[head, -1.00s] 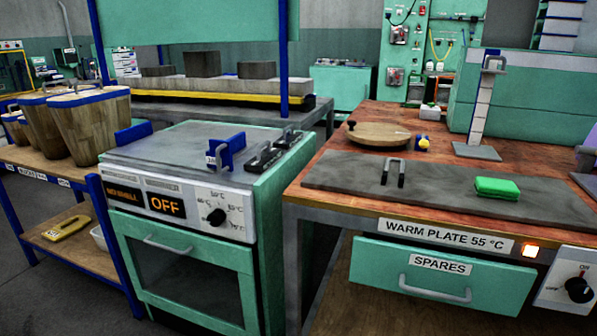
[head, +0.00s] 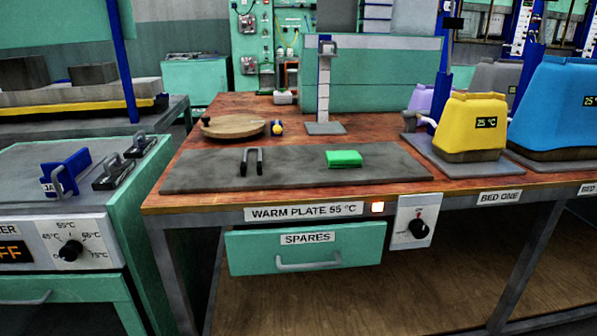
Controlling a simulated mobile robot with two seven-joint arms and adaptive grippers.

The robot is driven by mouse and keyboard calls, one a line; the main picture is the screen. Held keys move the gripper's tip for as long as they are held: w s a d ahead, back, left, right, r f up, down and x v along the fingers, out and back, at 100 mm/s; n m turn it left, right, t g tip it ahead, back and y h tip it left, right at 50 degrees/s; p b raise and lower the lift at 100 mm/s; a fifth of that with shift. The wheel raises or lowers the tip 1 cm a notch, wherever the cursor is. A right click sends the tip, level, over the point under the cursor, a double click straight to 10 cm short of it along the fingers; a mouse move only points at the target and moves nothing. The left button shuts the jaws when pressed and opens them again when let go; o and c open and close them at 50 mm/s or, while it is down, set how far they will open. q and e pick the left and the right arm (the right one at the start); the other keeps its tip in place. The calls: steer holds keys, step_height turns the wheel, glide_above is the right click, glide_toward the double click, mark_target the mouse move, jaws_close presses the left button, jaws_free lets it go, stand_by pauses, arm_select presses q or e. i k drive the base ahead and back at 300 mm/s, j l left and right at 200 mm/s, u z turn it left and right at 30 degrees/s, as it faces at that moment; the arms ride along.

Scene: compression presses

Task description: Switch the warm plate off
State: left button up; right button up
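The warm plate (head: 300,173) is a flat grey slab on the wooden bench top, above a label (head: 304,212) reading "WARM PLATE 55 °C". A small indicator lamp (head: 377,207) beside the label glows orange-white. To its right is a white switch panel (head: 427,205) with a black round knob (head: 418,229). The exact setting of the knob is too small to read. A green block (head: 343,159) and a dark U-shaped handle piece (head: 252,161) rest on the plate. Neither of my grippers shows in the head view.
A green "SPARES" drawer (head: 306,249) sits under the plate, below and left of the knob. An oven-like cabinet (head: 90,215) stands at the left. A yellow vessel (head: 470,128) and a blue one (head: 565,110) stand at the right. Space before the knob looks clear.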

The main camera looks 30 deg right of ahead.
mark_target(420, 230)
steer(key=z, duration=1.55)
